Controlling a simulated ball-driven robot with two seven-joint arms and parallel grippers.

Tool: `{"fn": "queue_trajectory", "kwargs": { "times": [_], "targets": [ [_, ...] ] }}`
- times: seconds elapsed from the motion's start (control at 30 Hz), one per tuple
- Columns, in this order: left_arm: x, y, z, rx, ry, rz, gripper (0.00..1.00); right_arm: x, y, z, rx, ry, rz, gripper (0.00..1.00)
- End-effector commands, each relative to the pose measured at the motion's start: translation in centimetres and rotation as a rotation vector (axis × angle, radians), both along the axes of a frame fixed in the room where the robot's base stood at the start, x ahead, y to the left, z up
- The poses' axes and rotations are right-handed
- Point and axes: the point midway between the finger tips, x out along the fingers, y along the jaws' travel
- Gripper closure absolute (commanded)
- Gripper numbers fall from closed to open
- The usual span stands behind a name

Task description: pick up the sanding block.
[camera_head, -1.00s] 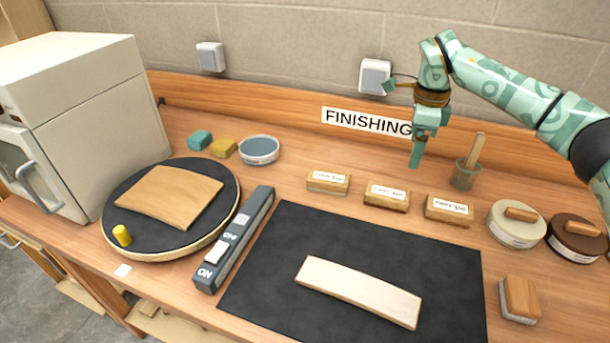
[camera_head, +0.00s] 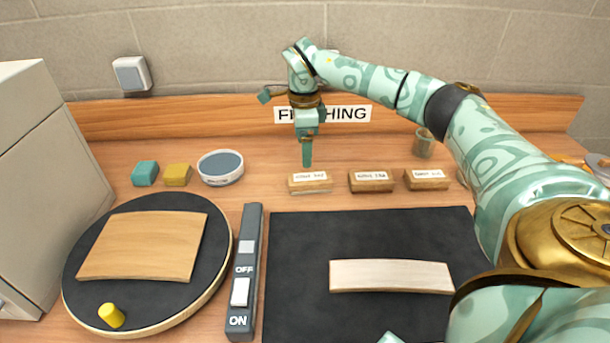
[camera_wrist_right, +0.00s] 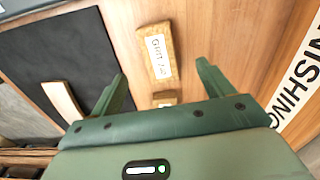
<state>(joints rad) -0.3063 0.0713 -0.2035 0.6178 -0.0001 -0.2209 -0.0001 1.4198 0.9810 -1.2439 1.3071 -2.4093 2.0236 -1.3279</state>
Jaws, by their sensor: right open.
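Three labelled wooden blocks stand in a row behind the dark mat: a left one (camera_head: 310,182), a middle one (camera_head: 371,182) and a right one (camera_head: 427,180). Their labels are too small to read surely. My right gripper (camera_head: 307,160) points down just behind and above the left block. In the right wrist view my gripper (camera_wrist_right: 162,75) is open and empty. A block with a "Grit" label (camera_wrist_right: 157,52) lies just ahead between its fingers, and another (camera_wrist_right: 165,97) is partly hidden by the gripper body.
The dark mat (camera_head: 300,245) holds a pale bent strip (camera_head: 390,276). At left, a round turntable (camera_head: 215,275) carries a curved wooden panel (camera_head: 145,245). A cup (camera_head: 424,143) is behind the blocks.

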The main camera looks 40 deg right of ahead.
Motion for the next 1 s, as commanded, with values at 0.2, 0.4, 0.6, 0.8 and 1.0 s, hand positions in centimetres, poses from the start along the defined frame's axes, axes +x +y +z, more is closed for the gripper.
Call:
{"fn": "queue_trajectory", "kwargs": {
  "times": [0.2, 0.4, 0.6, 0.8, 1.0],
  "targets": [
    [-0.3, 0.2, -1.5, 0.003, 0.009, -0.001, 0.24, 0.0, 0.0, -4.3, 0.000, 0.001, 0.000, 0.20],
    [-0.1, 0.5, -2.1, 0.006, 0.008, 0.000, 0.24, -0.2, 0.0, -6.0, 0.001, 0.002, -0.001, 0.20],
    [-0.5, 0.7, -3.5, 0.008, 0.017, 0.001, 0.24, -0.6, -0.2, -9.4, 0.000, 0.002, -0.001, 0.20],
    [-0.5, 0.7, -3.6, 0.009, 0.017, 0.002, 0.24, -0.6, -0.2, -10.0, 0.000, -0.002, 0.000, 0.20],
    [-0.5, 0.7, -3.5, 0.009, 0.017, 0.002, 0.24, -0.6, -0.2, -9.9, 0.000, -0.002, -0.001, 0.39]
  ]
}}
